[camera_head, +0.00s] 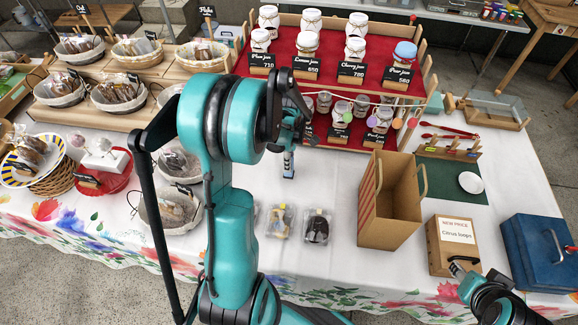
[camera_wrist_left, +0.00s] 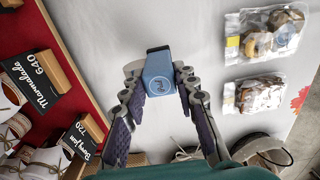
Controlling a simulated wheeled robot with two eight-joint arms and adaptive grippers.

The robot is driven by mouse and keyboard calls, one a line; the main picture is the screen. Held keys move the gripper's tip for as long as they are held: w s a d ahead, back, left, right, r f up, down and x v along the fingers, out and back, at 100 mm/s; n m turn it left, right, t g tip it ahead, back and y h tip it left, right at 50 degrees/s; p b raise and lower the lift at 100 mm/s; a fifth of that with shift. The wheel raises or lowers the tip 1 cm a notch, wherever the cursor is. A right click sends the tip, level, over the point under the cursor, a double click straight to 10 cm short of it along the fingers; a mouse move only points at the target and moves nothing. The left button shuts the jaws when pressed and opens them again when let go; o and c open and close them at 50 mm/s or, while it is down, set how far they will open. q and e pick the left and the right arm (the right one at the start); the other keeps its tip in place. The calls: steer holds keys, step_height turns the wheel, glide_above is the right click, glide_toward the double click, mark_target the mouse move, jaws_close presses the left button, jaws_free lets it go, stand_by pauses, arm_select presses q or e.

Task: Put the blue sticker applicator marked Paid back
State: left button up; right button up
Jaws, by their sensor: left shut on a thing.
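The blue sticker applicator (camera_wrist_left: 158,72) is between the two fingers of my left gripper (camera_wrist_left: 160,92) in the left wrist view, with a pale mark on its blue face. In the head view my left gripper (camera_head: 292,138) points down, with the applicator (camera_head: 288,164) below it, roughly upright over the white tablecloth in front of the jam display. I cannot tell whether its lower end touches the cloth. My right gripper (camera_head: 464,264) is at the lower right, by the Citrus loops box; its opening is unclear.
A red tiered jam stand (camera_head: 335,68) is just behind. A paper bag (camera_head: 392,198) stands to the right. Beyond it are a green mat (camera_head: 432,178) with a small rack of coloured pieces (camera_head: 450,150) and a white dish (camera_head: 471,182). Bagged cookies (camera_head: 280,221) lie in front.

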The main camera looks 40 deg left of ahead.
arm_select(q)
step_height(320, 180, down, 2)
steer(key=shift+f+b, duration=0.25)
steer(key=shift+b, duration=0.15)
steer(key=shift+r, duration=0.1)
steer(key=shift+f, duration=0.2)
steer(key=o, duration=1.1)
steer(key=shift+r, duration=0.1)
